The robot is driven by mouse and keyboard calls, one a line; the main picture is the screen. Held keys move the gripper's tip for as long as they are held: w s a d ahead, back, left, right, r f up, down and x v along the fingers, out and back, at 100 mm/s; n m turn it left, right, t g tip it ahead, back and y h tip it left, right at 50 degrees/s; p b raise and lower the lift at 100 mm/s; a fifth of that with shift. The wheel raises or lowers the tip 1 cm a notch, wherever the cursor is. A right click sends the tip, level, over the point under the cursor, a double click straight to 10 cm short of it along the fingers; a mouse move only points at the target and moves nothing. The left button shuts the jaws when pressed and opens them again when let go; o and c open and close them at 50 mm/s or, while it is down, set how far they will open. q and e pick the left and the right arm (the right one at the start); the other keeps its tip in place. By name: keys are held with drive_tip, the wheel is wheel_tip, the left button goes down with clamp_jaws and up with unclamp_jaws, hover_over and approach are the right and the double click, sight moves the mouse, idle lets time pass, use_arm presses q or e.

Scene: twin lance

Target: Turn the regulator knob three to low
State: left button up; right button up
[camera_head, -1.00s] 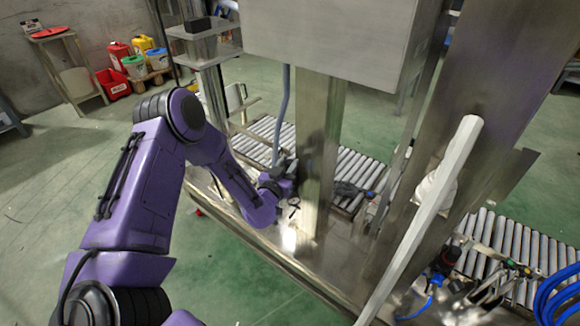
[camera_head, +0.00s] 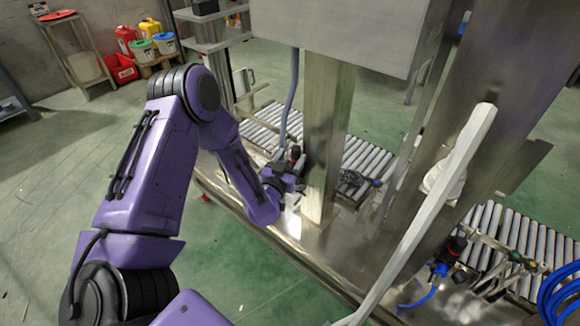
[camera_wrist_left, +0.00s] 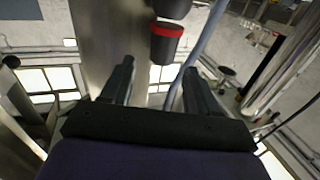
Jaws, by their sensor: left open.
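In the left wrist view a dark cylindrical knob with a red ring (camera_wrist_left: 166,42) hangs beyond my fingertips, below another dark rounded part. My left gripper (camera_wrist_left: 160,80) is open, its two black fingers apart with nothing between them. The knob lies just ahead of the gap, apart from the fingers. In the head view my left gripper (camera_head: 291,168) is beside the steel post, close to a small dark part (camera_head: 295,153) that may be the same knob. I cannot read a number or setting on it. My right gripper is not in view.
A steel post (camera_head: 330,140) stands right beside the left gripper, with a grey hose (camera_head: 290,110) close by. A large steel box (camera_head: 345,35) overhangs. Roller conveyors (camera_head: 365,160) lie behind.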

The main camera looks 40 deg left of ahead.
use_arm(q)
drive_tip(key=v, duration=0.7)
drive_tip(key=shift+b, duration=0.3)
